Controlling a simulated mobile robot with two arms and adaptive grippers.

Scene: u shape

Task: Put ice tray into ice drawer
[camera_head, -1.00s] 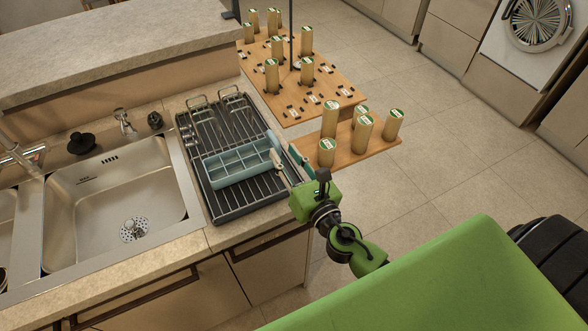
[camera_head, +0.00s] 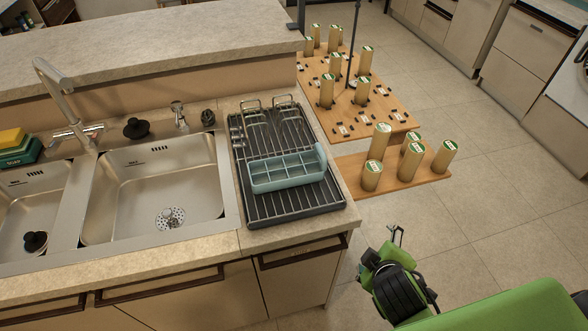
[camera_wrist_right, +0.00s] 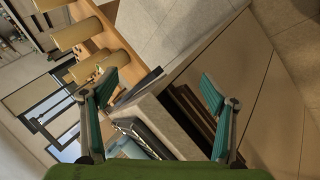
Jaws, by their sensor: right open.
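The ice tray (camera_head: 288,172) is a light blue-green tray with several compartments. It rests on the dark dish rack (camera_head: 290,207) on the counter, right of the sink. My right gripper (camera_head: 396,234) is off the counter's right end, low over the floor and apart from the tray. In the right wrist view its two teal-padded fingers (camera_wrist_right: 158,97) are spread wide with nothing between them. I see no ice drawer that I can identify. My left gripper is not in view.
A steel sink (camera_head: 150,190) with a tap (camera_head: 65,100) is on the left. Wooden boards (camera_head: 405,186) bearing several tan cylinders stand beyond the counter's right end. Cabinets (camera_head: 300,265) are below the counter. Tiled floor (camera_head: 490,215) is open at the right.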

